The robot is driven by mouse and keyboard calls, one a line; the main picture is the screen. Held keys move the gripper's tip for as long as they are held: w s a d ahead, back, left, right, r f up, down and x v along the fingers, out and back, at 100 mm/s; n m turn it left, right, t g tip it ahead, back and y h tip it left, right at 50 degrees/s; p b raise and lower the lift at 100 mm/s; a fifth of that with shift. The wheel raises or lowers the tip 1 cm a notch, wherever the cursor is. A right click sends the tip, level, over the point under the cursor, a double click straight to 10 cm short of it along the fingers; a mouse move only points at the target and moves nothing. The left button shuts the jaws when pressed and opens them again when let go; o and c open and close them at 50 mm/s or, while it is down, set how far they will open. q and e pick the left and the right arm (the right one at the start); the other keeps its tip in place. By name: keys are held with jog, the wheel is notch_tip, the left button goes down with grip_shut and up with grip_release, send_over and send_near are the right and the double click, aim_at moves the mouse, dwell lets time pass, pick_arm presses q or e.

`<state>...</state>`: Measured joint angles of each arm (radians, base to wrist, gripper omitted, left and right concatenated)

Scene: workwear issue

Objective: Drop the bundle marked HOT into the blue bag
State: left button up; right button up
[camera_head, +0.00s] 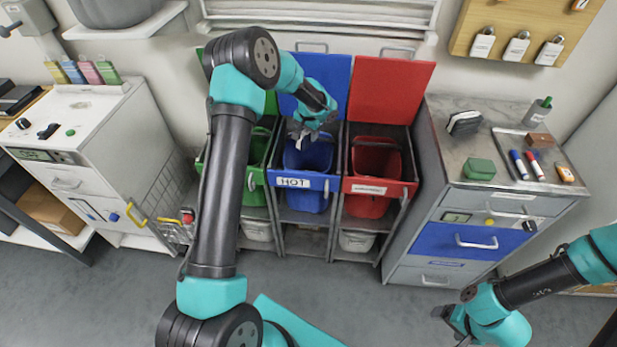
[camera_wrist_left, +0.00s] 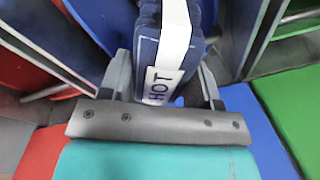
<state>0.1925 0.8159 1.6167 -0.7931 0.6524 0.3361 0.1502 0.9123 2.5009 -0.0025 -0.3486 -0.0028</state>
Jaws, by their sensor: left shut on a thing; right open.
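The bundle marked HOT (camera_wrist_left: 172,45) is dark navy with a white band that reads HOT, seen in the left wrist view. My left gripper (camera_wrist_left: 165,82) is shut on it, one finger on each side. In the head view my left gripper (camera_head: 309,128) hangs over the blue bag (camera_head: 312,160), and the bundle is mostly hidden there. The bag sits open-topped in the middle bin frame, whose white front label reads HOT, with its blue lid (camera_head: 325,78) raised behind. My right gripper (camera_head: 446,314) is open and empty at the lower right, over the floor.
A green bag (camera_head: 253,182) stands left of the blue one and a red bag (camera_head: 375,195) right of it, with raised lids behind. A white cabinet (camera_head: 115,130) stands at left. A grey drawer cabinet (camera_head: 450,215) with small items on top stands at right.

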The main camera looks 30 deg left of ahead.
pick_arm(q)
jog(key=o, duration=1.4)
jog(key=shift+c, duration=0.2)
notch_tip(320, 180, up, 17)
jog(key=s+d, duration=0.2)
jog(key=shift+d, duration=0.15)
